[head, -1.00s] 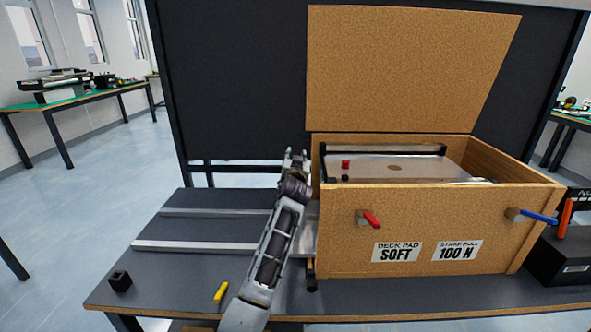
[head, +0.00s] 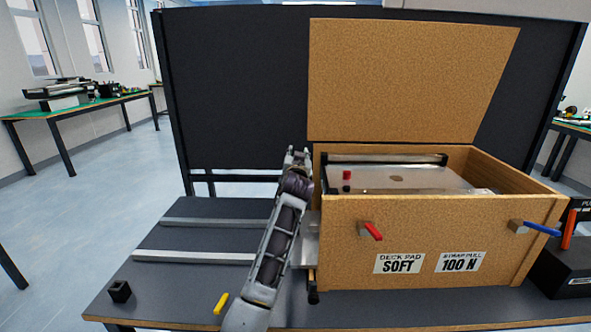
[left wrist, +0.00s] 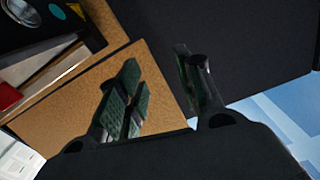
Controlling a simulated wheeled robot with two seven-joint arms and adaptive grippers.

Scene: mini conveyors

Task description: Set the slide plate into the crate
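A flat grey metal plate (head: 415,180), which looks like the slide plate, lies inside the open wooden crate (head: 345,268), near its rim. It has a brown oval spot, and a dark bar runs along its back edge. A red knob stands near its left end. The crate's front wall hides how deep the plate sits. My left gripper (head: 297,158) is just outside the crate's left wall, around rim height. In the left wrist view its two fingers (left wrist: 162,92) are apart with nothing between them, and the crate wall (left wrist: 80,100) is beside them. My right gripper is not in view.
The crate's lid (head: 410,80) stands up at the back. A red lever (head: 373,231) and a blue lever (head: 541,228) stick out in front. Two metal rails (head: 200,257) lie on the left table. A black block (head: 119,291) and yellow piece (head: 221,302) lie near the front edge.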

